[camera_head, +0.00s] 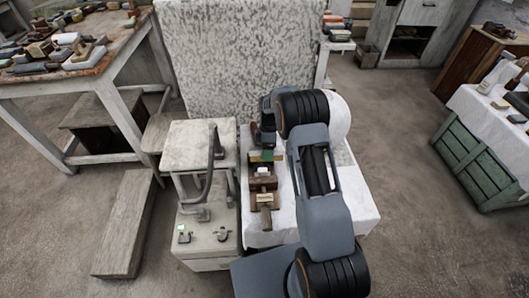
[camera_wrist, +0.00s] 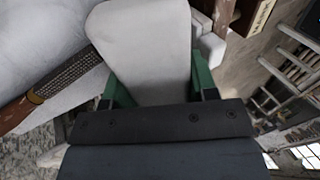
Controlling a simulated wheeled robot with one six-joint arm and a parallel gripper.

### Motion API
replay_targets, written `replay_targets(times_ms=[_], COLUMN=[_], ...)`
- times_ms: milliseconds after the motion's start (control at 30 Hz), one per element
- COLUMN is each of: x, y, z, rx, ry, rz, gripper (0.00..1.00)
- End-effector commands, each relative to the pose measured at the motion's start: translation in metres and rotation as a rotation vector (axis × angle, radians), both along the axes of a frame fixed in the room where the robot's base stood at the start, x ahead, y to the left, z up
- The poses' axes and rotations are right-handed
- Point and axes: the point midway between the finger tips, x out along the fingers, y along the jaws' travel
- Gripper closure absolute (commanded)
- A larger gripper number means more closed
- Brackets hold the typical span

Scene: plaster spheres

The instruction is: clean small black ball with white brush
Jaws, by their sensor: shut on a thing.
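In the wrist view, my gripper (camera_wrist: 155,78) has green fingers, one on each side of a smooth, pale grey-white block with rounded corners, which looks like the back of the white brush (camera_wrist: 150,45). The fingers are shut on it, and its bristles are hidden. In the head view, my gripper (camera_head: 267,155) is low over the white-covered table (camera_head: 345,205), by a row of brushes, partly hidden by my arm. I cannot make out a small black ball in either view.
A large white sphere (camera_head: 340,115) stands partly behind my arm. Several brushes (camera_head: 263,185) lie on the table's left side. A pale cabinet (camera_head: 212,240) adjoins on the left. A wood-handled rasp-like tool (camera_wrist: 70,75) lies near the gripper. Green crate (camera_head: 480,165) stands right.

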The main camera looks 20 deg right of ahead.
Motion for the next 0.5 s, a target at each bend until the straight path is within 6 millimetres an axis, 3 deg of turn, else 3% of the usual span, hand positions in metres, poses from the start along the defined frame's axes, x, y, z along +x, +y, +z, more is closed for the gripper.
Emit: replay_targets(times_ms=[500], x=[0.005], y=[0.025], z=[0.0], rx=[0.001], ry=[0.002], rz=[0.003], gripper=[1.0])
